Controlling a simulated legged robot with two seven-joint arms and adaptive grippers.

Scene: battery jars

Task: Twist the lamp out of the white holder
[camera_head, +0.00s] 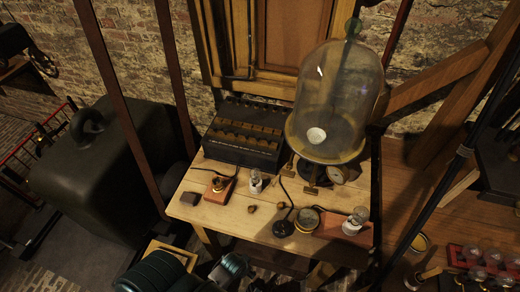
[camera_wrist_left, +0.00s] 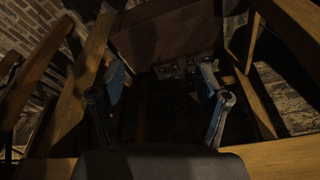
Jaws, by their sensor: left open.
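A small clear lamp sits upright in a white holder (camera_head: 255,187) on the wooden table, just in front of the black box. A second clear lamp (camera_head: 360,214) sits on a white base (camera_head: 350,229) on a reddish wooden block at the table's right front. I cannot tell from this distance how deep either lamp sits. My left gripper (camera_wrist_left: 162,80) shows in the left wrist view with its blue-padded fingers spread and nothing between them. I cannot clearly make it out in the head view. My right gripper is not in view.
A glass bell jar (camera_head: 335,100) stands at the table's back right, beside the black box (camera_head: 243,135). A small brass socket on a block (camera_head: 219,188), a dark round-based stand (camera_head: 283,228) and a round dial (camera_head: 308,219) lie around.

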